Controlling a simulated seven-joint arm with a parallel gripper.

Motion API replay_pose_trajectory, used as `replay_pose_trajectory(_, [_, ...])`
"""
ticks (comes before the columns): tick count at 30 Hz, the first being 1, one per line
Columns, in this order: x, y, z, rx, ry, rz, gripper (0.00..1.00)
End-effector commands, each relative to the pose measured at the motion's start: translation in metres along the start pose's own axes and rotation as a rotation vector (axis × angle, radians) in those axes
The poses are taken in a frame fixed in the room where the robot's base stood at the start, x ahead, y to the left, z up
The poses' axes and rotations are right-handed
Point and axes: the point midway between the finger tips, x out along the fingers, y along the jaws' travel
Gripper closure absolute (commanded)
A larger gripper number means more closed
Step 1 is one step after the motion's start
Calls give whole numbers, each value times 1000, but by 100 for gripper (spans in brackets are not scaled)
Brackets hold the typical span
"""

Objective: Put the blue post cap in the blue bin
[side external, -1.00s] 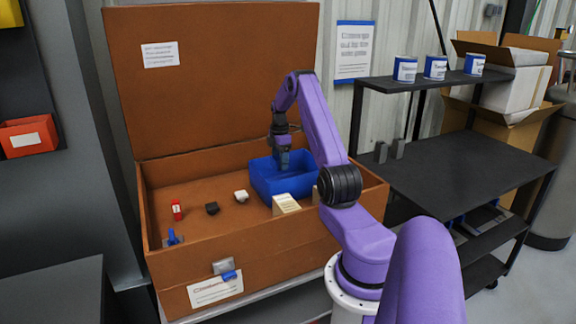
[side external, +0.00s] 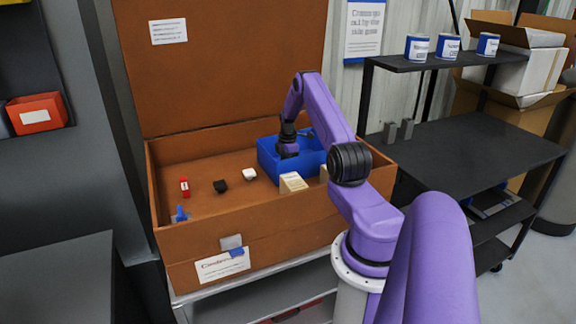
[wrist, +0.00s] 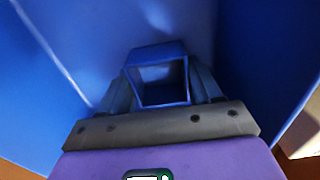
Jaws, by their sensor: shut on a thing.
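The blue bin (side external: 312,164) stands in the back right part of a brown open-lidded case; its walls fill much of the wrist view (wrist: 268,60). My gripper (side external: 288,152) is down inside the bin, its tips partly hidden by the near wall. In the wrist view my gripper (wrist: 160,88) is shut on the blue post cap (wrist: 158,52), a square hollow piece with its open side facing the camera. The cap is between the fingers, within the bin walls. I cannot tell whether it touches the bin floor.
The case (side external: 200,235) also holds a red piece (side external: 185,186), a black piece (side external: 220,187), a white piece (side external: 249,175), a beige block (side external: 293,182) and a small blue item (side external: 181,214). The raised lid (side external: 230,70) stands behind. A dark shelf cart (side external: 470,160) is at right.

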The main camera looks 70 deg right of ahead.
Motion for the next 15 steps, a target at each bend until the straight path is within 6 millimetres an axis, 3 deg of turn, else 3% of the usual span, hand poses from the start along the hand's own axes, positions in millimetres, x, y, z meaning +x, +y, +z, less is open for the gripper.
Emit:
replay_pose_trajectory(9, [2, 0, 0, 0, 0, 0, 66])
replay_pose_trajectory(10, [3, 0, 0, 0, 0, 0, 33])
replay_pose_trajectory(12, [2, 0, 0, 0, 0, 1, 11])
replay_pose_trajectory(15, [2, 0, 0, 0, 0, 1, 11])
